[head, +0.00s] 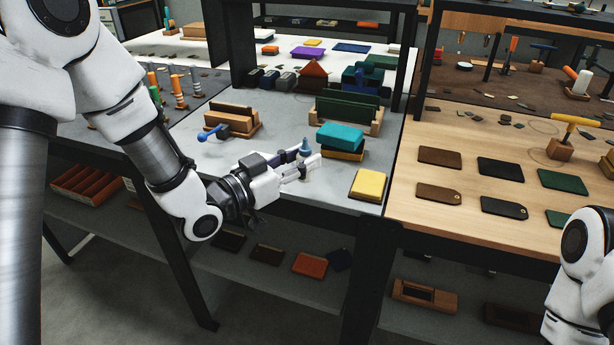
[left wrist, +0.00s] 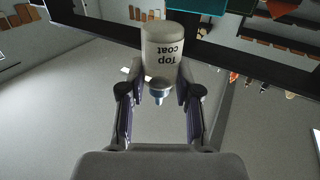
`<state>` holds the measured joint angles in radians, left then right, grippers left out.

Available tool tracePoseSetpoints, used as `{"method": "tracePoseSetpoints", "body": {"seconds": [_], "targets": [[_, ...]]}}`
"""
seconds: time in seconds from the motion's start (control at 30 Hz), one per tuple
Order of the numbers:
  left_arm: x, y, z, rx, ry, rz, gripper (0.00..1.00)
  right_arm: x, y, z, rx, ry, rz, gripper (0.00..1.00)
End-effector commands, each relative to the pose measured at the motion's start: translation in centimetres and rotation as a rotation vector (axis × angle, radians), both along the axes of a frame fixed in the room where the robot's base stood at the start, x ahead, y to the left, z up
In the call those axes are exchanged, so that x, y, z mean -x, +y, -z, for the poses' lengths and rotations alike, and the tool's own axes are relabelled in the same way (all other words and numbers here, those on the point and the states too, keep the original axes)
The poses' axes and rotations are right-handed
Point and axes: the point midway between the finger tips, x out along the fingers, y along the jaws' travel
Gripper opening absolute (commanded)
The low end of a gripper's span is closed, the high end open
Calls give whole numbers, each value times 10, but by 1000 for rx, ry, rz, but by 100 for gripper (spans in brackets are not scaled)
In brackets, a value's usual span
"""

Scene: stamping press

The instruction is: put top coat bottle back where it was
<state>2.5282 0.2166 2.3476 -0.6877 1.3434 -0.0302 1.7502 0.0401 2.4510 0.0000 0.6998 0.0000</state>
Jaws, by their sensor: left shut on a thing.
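The top coat bottle is a pale grey bottle with a blue pointed cap. Its lettering reads "Top coat" in the left wrist view (left wrist: 162,42), where it appears upside down between the fingers. In the head view its blue cap (head: 305,147) shows above the fingertips, and the body is largely hidden by them. My left gripper (head: 303,168) is shut on the bottle near the front edge of the grey table (head: 215,165). I cannot tell whether the bottle touches the table. My right gripper is out of the picture; only part of my right arm shows at the lower right.
A teal block on a yellow one (head: 340,138) and a pale yellow block (head: 368,185) stand right of the gripper. A wooden holder with a blue-handled tool (head: 213,133) stands behind left. A green block in a wooden rack (head: 347,110) is behind. Dark posts frame the table.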

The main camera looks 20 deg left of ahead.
Motion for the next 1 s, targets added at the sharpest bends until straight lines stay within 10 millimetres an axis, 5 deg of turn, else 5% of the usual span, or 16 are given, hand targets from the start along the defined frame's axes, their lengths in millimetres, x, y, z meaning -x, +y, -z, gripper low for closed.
{"method": "tracePoseSetpoints", "body": {"seconds": [0.23,0.47,0.8,0.83,0.9,1.0], "targets": [[-48,5,1,1,-1,-1,0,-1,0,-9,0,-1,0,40],[-50,5,35,1,3,0,0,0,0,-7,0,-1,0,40],[-50,5,42,1,-1,0,0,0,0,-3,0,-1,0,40],[-50,5,41,1,-1,0,36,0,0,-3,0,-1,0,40],[-50,5,40,1,-1,0,57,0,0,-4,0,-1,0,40],[-50,5,40,1,-1,0,57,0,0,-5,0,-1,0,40]]}}
